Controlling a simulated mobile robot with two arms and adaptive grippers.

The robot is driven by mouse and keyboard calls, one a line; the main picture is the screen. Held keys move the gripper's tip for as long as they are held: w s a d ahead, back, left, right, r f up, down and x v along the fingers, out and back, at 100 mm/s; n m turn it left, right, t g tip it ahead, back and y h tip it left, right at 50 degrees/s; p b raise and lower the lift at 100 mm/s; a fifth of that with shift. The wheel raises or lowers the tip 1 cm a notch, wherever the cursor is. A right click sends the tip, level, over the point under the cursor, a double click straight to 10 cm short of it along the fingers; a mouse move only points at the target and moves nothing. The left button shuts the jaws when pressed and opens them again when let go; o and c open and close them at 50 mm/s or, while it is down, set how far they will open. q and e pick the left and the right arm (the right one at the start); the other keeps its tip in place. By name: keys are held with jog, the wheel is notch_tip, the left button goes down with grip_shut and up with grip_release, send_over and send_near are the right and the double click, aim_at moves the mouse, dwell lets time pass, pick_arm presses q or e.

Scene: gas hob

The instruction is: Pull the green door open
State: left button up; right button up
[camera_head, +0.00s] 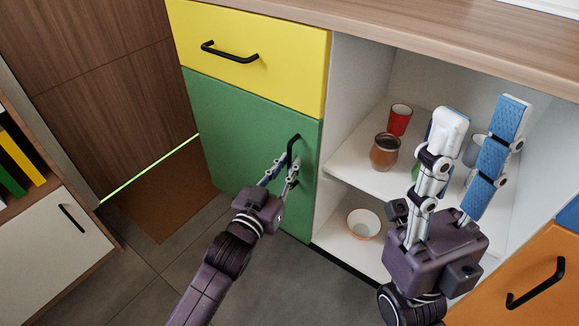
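The green door (235,130) is below a yellow drawer and looks shut. Its black vertical handle (294,145) is near the door's right edge. My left gripper (287,164) is in front of the door at the handle's lower part, with its two fingers apart. The fingertips partly hide the handle's lower end, and I cannot tell whether they touch it. My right gripper (480,112) is raised in front of the open shelves at the right, with its fingers wide apart and nothing between them.
The yellow drawer (255,75) has a black handle. Open shelves to the right hold a red cup (399,120), a brown jar (384,152) and a bowl (363,223). An orange front (530,265) is at the lower right. Grey floor (285,285) before the green door is clear apart from my arm.

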pick_arm(q)
jog(key=shift+w+d, duration=0.2)
jog(key=shift+w, duration=0.2)
jog(key=shift+c, duration=0.4)
grip_shut()
